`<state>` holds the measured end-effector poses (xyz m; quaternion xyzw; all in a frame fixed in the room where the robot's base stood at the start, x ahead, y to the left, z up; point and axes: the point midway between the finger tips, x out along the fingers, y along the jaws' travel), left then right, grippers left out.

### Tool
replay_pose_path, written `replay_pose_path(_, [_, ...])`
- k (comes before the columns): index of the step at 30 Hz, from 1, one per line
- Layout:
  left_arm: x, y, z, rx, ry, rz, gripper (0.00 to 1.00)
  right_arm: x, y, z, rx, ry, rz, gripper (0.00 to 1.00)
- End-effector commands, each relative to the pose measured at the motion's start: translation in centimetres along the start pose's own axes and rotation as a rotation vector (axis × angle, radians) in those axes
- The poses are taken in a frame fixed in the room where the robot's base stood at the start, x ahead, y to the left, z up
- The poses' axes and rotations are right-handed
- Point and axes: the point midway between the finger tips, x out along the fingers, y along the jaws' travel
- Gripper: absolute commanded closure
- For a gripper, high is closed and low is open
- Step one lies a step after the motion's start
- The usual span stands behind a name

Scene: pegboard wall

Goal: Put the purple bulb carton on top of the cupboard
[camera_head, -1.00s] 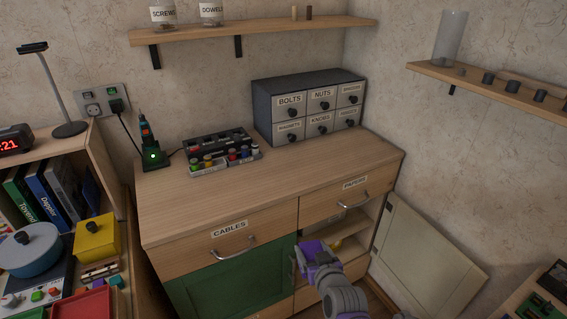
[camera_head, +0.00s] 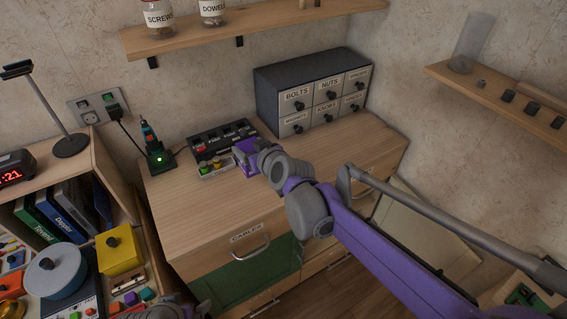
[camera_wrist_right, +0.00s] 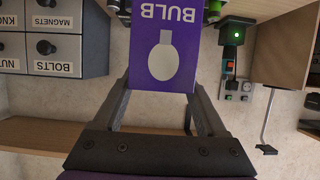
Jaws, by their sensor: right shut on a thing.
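The purple bulb carton (camera_wrist_right: 165,45), with white BULB lettering and a bulb picture, is held between the fingers of my right gripper (camera_wrist_right: 158,100). In the head view my right gripper (camera_head: 241,152) is over the back middle of the wooden cupboard top (camera_head: 180,208), close to the black tool rack. The carton is mostly hidden behind the gripper there, and I cannot tell whether it touches the top. The cupboard has a CABLES drawer and a green door below. My left gripper is not in view; only a bit of my left arm shows at the bottom.
The tool rack (camera_head: 217,143) with small pots and a green-lit charger (camera_head: 158,156) stand at the back left. A dark drawer unit (camera_head: 312,92) stands at the back right. A shelf (camera_head: 215,35) hangs above. The front left of the top is clear.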

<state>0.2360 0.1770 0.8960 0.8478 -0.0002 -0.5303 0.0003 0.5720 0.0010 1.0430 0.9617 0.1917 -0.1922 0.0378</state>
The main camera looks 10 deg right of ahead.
Motion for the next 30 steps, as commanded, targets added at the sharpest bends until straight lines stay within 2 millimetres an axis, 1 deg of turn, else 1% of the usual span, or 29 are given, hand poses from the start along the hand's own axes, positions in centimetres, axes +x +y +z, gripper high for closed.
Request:
replay_pose_path(7, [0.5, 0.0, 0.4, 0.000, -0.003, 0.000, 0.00, 1.7, 0.0, 4.0, 0.000, 0.000, 0.001, 0.82])
replay_pose_path(9, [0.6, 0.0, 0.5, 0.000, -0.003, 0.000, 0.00, 2.0, 0.1, 4.9, 0.000, 0.000, 0.001, 0.82])
replay_pose_path(14, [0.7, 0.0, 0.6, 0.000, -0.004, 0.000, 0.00, 2.6, 0.1, 6.3, 0.000, 0.000, 0.001, 0.82])
replay_pose_path(19, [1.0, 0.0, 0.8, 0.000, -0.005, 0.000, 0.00, 3.5, 0.1, 8.5, 0.001, 0.000, 0.001, 0.82])
replay_pose_path(22, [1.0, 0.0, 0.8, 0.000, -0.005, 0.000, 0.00, 3.8, 0.1, 9.1, 0.001, 0.000, 0.001, 0.82])
replay_pose_path(30, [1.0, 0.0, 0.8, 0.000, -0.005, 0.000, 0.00, 3.8, 0.1, 9.1, 0.000, 0.000, 0.001, 0.82])
